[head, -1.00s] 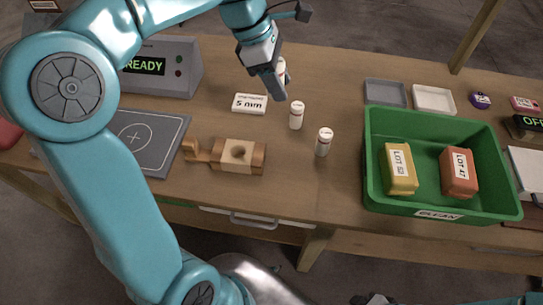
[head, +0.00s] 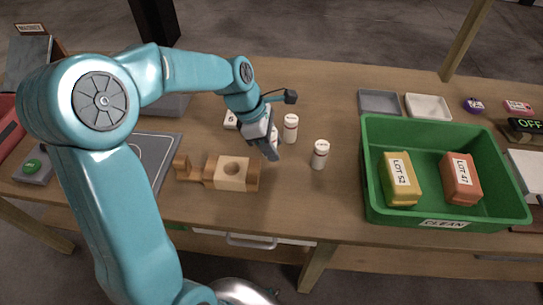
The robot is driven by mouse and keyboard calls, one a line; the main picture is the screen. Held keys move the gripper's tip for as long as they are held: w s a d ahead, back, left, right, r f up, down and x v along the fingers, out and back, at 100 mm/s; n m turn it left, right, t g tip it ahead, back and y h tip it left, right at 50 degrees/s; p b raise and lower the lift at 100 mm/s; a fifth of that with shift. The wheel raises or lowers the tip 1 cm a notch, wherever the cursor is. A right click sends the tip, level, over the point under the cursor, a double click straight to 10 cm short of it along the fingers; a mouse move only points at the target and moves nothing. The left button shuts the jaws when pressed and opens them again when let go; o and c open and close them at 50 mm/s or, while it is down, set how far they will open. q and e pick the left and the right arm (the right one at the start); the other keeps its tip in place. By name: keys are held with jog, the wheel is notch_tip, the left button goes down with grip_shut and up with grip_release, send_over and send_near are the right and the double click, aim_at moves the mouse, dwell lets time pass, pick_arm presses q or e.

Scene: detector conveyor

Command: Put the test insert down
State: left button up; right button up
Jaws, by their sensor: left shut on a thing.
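My left gripper (head: 271,148) reaches in from the left and is low over the table. It is shut on a small white cylinder, the test insert (head: 275,138), which is mostly hidden by the fingers. I cannot tell whether the insert touches the table. Two similar white cylinders with reddish caps stand upright nearby: one (head: 290,128) close to the gripper's right, the other (head: 320,154) farther right. My right gripper is out of view.
A green bin (head: 372,160) at the right holds a yellow block (head: 400,180) and an orange block (head: 461,180). A grey tray (head: 380,101) and a white tray (head: 428,106) stand behind it.

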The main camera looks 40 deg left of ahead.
pick_arm(q)
notch_tip(320, 180, down, 4)
jog(key=shift+s+a+r, duration=0.1)
jog(key=shift+s, duration=0.05)
jog(key=shift+f, duration=0.4)
jog(key=shift+r, duration=0.1)
jog(key=o, duration=1.1)
jog(key=shift+f, duration=0.2)
jog(key=shift+r, duration=0.1)
